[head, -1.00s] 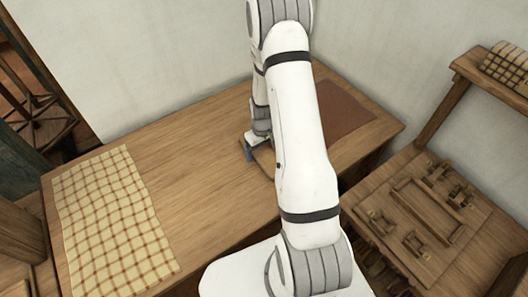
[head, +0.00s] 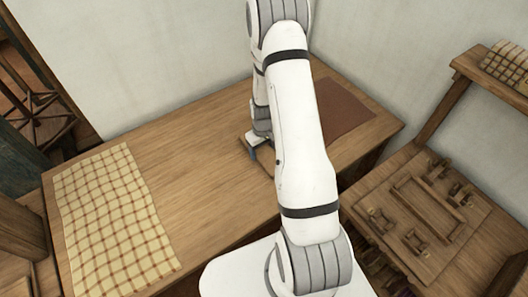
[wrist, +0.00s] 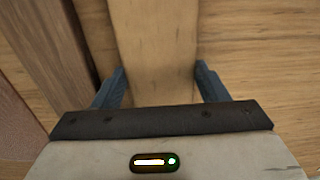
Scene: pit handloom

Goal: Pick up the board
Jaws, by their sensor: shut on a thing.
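The board is a pale, flat wooden piece (wrist: 155,35). In the wrist view it runs from the top edge down between the two blue fingers of my gripper (wrist: 160,75), which is shut on it. In the head view my gripper (head: 252,148) is low over the middle of the wooden table, and a small end of the board (head: 243,143) shows just left of it. My arm hides the rest of the board there. I cannot tell whether the board touches the table.
The wooden table (head: 190,190) carries a checked cloth (head: 115,215) at left and a brown mat (head: 340,108) at the back right. A lower bench (head: 480,240) with wooden fittings stands at right. Table space between cloth and gripper is clear.

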